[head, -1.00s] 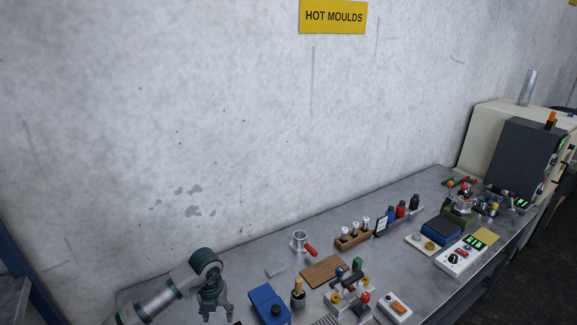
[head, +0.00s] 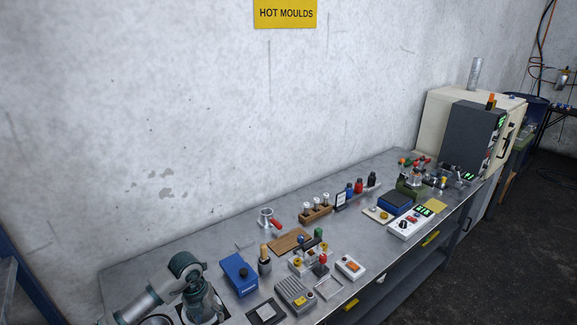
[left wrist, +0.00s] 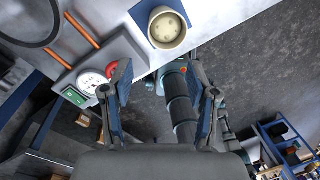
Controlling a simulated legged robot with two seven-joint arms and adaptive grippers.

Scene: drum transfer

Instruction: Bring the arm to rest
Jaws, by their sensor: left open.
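My left arm comes in at the lower left of the head view. Its gripper (head: 201,312) hangs down over the left end of the metal bench (head: 140,268), left of a blue box (head: 240,273). In the left wrist view the two fingers of the left gripper (left wrist: 160,76) stand wide apart with nothing held between them. A pale round cup (left wrist: 168,28) on a blue base lies beyond the fingertips, apart from them. My right gripper is not in view.
A wooden-handled tool (head: 264,262), a brown board (head: 290,241) and a grey keypad box (head: 296,296) stand right of the arm. A grey and cream machine (head: 472,135) is at the far end. Floor (head: 490,250) is clear at right.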

